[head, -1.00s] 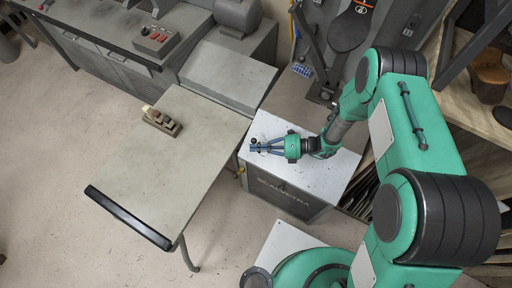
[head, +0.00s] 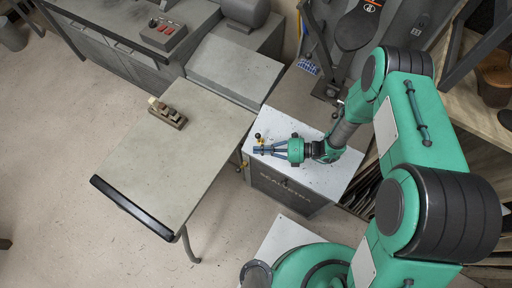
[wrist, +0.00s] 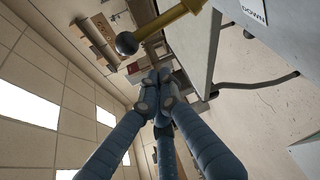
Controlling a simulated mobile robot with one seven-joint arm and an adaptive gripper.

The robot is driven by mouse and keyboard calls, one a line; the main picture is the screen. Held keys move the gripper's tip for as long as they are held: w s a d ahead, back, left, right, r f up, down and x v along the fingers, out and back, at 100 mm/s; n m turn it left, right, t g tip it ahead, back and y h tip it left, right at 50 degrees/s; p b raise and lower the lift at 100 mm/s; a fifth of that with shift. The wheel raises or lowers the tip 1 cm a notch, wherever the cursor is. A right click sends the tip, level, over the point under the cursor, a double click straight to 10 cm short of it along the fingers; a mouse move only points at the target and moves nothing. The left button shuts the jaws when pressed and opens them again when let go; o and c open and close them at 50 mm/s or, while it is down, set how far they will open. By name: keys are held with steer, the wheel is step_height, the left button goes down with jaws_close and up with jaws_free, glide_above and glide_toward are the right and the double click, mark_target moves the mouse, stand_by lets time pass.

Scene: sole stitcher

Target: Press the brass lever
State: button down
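The brass lever (wrist: 164,27) shows large in the wrist view, as a yellow rod ending in a dark ball knob (wrist: 126,43). In the head view the lever (head: 262,142) is small, at the left edge of the white-topped cabinet (head: 325,172), with its dark knob beside it. My gripper (wrist: 160,80) has its blue-grey fingers drawn together at the tips, with nothing visible between them. In the head view my gripper (head: 257,150) points left over the cabinet top, just below the lever in the picture. A gap shows between fingertips and knob; I cannot tell contact in depth.
A grey table (head: 165,165) with a small brown block-like object (head: 168,114) stands left of the cabinet. A grey machine bench (head: 232,72) is behind. Open floor lies at lower left.

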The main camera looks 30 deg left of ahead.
steer(key=f+v, duration=0.1)
steer(key=v, duration=0.6)
steer(key=shift+w+d+r+p, duration=0.2)
steer(key=shift+w+d+p, duration=0.05)
steer(key=shift+p, duration=0.15)
stand_by(0.3)
steer(key=w+d+r+n+t+h, duration=0.15)
steer(key=d+r+n, duration=0.3)
steer(key=r, duration=0.55)
steer(key=w+d+r+n+h, duration=0.1)
steer(key=d+r+n+h, duration=0.3)
steer(key=r, duration=0.5)
steer(key=w+d+r+n+h, duration=0.15)
steer(key=d+r+n, duration=0.35)
steer(key=r, duration=0.5)
steer(key=s+d+r+n+t+h, duration=0.3)
steer(key=s+d+r+n+t, duration=0.2)
steer(key=d+r, duration=0.6)
steer(key=s+d+r+n+t+h, duration=0.4)
steer(key=s+d+r+n+t, duration=0.2)
steer(key=d+r, duration=0.6)
steer(key=shift+s+r+n, duration=0.5)
steer(key=shift+r+n, duration=0.15)
steer(key=shift+n, duration=0.4)
